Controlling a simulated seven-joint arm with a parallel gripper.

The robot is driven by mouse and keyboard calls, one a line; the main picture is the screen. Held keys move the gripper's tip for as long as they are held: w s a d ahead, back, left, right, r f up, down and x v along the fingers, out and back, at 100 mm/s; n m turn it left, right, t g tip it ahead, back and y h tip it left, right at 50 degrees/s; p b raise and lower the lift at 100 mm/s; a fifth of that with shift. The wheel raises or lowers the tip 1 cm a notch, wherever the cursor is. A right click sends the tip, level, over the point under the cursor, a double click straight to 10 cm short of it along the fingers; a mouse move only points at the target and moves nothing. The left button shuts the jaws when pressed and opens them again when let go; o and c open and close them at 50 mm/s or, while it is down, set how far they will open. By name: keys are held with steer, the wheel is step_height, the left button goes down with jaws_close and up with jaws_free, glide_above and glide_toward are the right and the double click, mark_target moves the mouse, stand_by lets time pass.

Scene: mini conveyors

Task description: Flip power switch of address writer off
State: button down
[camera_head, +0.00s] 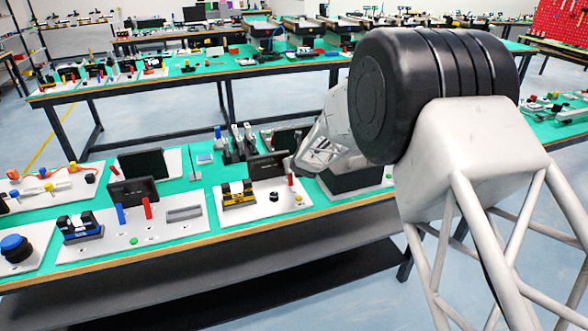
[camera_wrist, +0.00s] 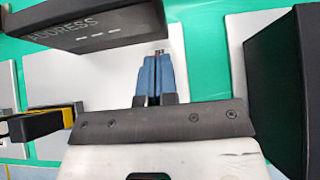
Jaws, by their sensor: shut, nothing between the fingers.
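The address writer's black box (camera_wrist: 105,25), marked "ADDRESS", fills the upper left of the wrist view. In the head view, a black display box (camera_head: 268,165), likely the same one, stands at the back of a white panel (camera_head: 258,205). My gripper (camera_wrist: 159,62) is shut and empty, its blue fingers side by side over the white panel just right of the box. A small dark, reddish bit shows at the fingertips; I cannot tell whether it is the power switch. No switch can be clearly made out. In the head view my wrist hides part of the area.
A red post (camera_head: 290,180), a black knob (camera_head: 274,197) and a yellow-and-black device (camera_head: 238,195) stand on the same panel. Another black box (camera_wrist: 285,85) stands close on the right in the wrist view. More panels with devices line the green bench to the left.

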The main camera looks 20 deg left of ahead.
steer(key=shift+r, duration=0.15)
steer(key=shift+r, duration=0.65)
steer(key=shift+s+d+r, duration=0.1)
stand_by(0.4)
steer(key=w+a+r+v, duration=0.1)
steer(key=r+v, duration=0.1)
steer(key=v, duration=1)
steer(key=shift+r, duration=0.3)
stand_by(0.4)
stand_by(0.4)
steer(key=shift+w, duration=0.1)
